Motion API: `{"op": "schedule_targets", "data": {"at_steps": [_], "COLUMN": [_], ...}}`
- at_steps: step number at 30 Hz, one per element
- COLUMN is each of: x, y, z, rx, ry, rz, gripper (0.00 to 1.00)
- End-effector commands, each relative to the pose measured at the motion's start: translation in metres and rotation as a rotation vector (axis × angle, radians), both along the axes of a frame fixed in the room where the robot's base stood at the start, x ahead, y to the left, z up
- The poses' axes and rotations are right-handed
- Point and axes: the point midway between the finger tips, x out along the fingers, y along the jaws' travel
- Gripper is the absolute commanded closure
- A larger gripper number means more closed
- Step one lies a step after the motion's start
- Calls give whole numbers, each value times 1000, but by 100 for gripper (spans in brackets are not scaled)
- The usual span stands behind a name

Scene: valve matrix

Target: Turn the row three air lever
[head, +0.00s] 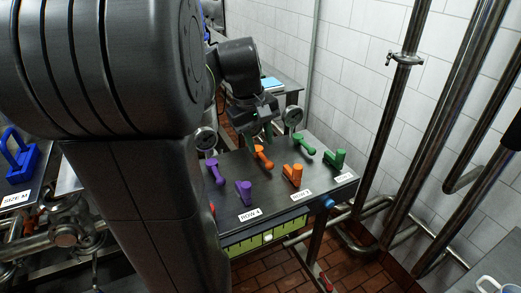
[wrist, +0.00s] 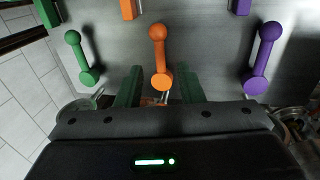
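The orange far lever (head: 263,157) stands in the middle column of the metal valve panel (head: 225,194). The label (head: 301,193) in front of that column looks like row 3, though it is small. A second orange lever (head: 293,175) stands nearer that label. No marking shows which is the air lever. My gripper (head: 258,136) is over the panel's far edge, just behind the far orange lever. In the wrist view its green fingers (wrist: 159,88) are open, one on each side of that lever's round lower end (wrist: 162,82), with gaps and no visible contact.
Green levers (head: 305,145) (head: 334,159) stand to the right in the head view, purple levers (head: 215,172) (head: 244,192) to the left. Gauges (head: 292,117) rise behind the panel. Pipes (head: 394,115) and a tiled wall (head: 345,65) bound the right side.

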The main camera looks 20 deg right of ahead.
Motion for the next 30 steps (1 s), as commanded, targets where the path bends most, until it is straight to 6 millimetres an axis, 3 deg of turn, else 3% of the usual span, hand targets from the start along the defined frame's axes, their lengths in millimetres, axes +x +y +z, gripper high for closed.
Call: {"op": "schedule_targets", "data": {"at_steps": [3, 7, 19, 24, 30], "x": [-1, 0, 0, 0, 0], "y": [-4, -7, -8, -8, -8], "z": [-21, -35, -42, -42, -42], "rx": [2, 1, 0, 0, 0], "ry": [4, 2, -1, -1, -1], "rz": [-2, -1, -1, -1, 0], "gripper": [66, 66, 66, 97, 100]}}
